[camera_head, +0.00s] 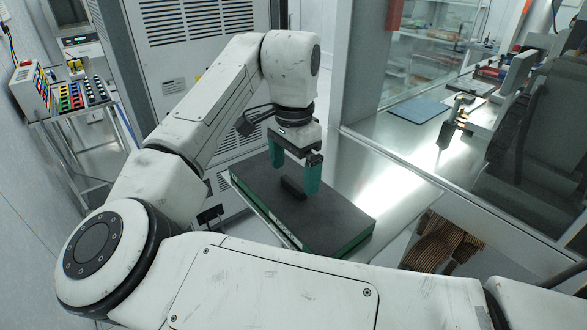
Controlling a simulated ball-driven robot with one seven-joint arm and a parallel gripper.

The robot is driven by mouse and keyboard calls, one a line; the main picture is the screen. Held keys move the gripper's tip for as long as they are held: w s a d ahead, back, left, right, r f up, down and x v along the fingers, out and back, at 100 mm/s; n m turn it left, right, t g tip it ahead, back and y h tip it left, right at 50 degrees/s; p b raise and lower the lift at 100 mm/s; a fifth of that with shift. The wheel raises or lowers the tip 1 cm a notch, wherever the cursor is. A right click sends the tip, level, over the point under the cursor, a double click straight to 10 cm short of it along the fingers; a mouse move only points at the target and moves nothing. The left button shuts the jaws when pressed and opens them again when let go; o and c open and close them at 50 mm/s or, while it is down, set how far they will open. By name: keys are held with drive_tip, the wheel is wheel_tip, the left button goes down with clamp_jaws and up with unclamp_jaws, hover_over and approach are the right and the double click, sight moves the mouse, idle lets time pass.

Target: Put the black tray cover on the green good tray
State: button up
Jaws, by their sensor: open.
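The black tray cover (335,216) is a flat dark slab with a raised handle (292,187) near its middle. It lies on top of the green good tray (352,243), whose green side shows below the cover along the right end and the upper left edge. The cover looks flat and roughly lined up with the tray. My gripper (299,183) has two green fingers pointing down, one on each side of the handle. The fingers are open. Whether they touch the handle or the cover cannot be told. My own arm hides the tray's near lower part.
The tray is on a metal ledge (392,196) beside a glass-walled machine at right. A rack table with coloured bins (70,98) stands at left. A vented grey cabinet (195,65) is behind my arm.

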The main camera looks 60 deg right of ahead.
wheel_tip(320, 180, up, 10)
drive_tip(key=b, duration=0.1)
drive_tip(key=shift+r+b, duration=0.2)
drive_tip(key=shift+b, duration=0.1)
idle(0.7)
